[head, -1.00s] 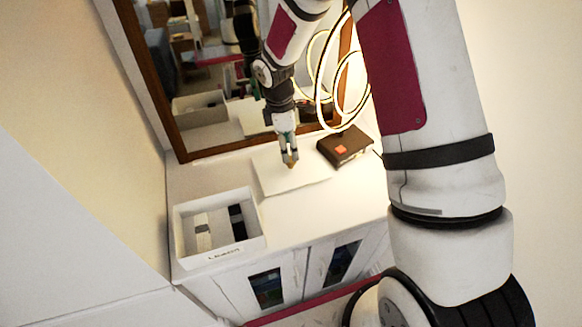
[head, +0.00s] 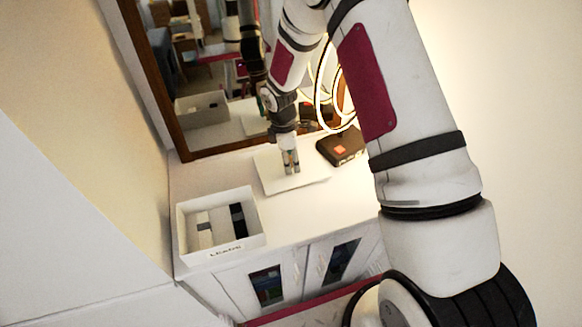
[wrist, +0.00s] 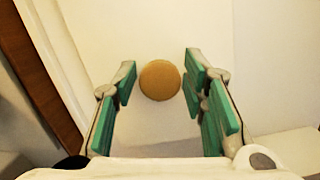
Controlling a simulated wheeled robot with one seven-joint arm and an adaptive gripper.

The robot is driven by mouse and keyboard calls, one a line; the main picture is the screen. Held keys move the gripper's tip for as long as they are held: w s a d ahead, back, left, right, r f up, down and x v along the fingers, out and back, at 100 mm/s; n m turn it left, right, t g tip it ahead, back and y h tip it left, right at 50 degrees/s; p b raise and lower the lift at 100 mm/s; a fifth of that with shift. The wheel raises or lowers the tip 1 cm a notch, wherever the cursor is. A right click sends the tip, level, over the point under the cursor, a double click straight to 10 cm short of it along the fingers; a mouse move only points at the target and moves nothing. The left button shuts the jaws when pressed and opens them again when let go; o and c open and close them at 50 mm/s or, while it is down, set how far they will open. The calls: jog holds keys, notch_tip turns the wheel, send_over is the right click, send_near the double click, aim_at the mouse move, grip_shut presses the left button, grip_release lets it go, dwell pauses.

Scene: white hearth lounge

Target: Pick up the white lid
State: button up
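The white lid (head: 312,171) is a flat panel lying on the white cabinet top, below the mirror. In the wrist view the lid (wrist: 160,30) fills much of the picture, with a round tan knob (wrist: 160,80) on it. My gripper (head: 291,170) is over the lid, pointing down. In the wrist view its green-padded fingers (wrist: 159,78) are apart, one on each side of the knob, with a gap on both sides. The knob is not clearly visible in the head view.
A white open box (head: 221,251) labelled LEADS, with dark and light items inside, stands left of the lid. A dark brown box-like base (head: 341,147) with an orange label and glowing rings is close right. The wood-framed mirror (head: 222,148) stands behind.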

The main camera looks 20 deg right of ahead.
grip_shut()
